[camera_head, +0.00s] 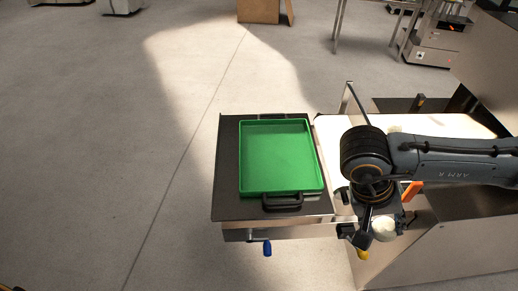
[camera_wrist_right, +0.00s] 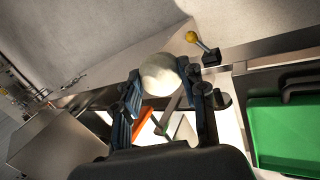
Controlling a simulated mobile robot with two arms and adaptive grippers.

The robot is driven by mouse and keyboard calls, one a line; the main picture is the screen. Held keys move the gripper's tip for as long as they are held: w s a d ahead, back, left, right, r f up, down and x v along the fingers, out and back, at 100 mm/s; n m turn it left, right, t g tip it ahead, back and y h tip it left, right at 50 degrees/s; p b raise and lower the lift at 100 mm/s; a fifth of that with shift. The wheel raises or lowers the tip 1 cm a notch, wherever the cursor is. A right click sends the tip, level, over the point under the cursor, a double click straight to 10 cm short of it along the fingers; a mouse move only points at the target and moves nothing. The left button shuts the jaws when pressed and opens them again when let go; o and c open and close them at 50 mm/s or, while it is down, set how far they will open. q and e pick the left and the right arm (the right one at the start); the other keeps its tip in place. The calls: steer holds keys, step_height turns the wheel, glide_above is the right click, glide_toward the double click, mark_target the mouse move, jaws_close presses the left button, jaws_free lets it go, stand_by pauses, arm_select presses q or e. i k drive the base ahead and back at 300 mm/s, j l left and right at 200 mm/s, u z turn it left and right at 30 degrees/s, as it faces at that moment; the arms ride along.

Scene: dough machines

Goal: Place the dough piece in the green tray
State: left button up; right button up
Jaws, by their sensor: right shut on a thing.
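The green tray (camera_head: 281,158) is empty and lies on a dark flat surface in the middle of the head view. Part of it also shows at the right of the right wrist view (camera_wrist_right: 284,128). The pale round dough piece (camera_wrist_right: 159,74) is between the fingers of my right gripper (camera_wrist_right: 165,95), which is shut on it. In the head view the dough piece (camera_head: 384,226) shows under my right gripper (camera_head: 372,232), to the right of and nearer than the tray. My arm hides part of the gripper there. My left gripper is in neither view.
The dark plate (camera_head: 228,175) under the tray has a black handle (camera_head: 282,202) at its near edge. A blue-tipped lever (camera_head: 267,248) hangs below. A yellow knob (camera_wrist_right: 192,37) is close to the dough piece. A pale belt (camera_head: 330,140) lies right of the tray.

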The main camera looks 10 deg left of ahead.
mark_target(280, 173)
steer(key=i+j+z, duration=0.15)
steer(key=j, duration=0.2)
steer(key=i+j+z, duration=0.2)
steer(key=j, duration=0.2)
steer(key=i+j+z, duration=0.15)
steer(key=j, duration=0.25)
steer(key=i+j+z, duration=0.15)
steer(key=j, duration=0.3)
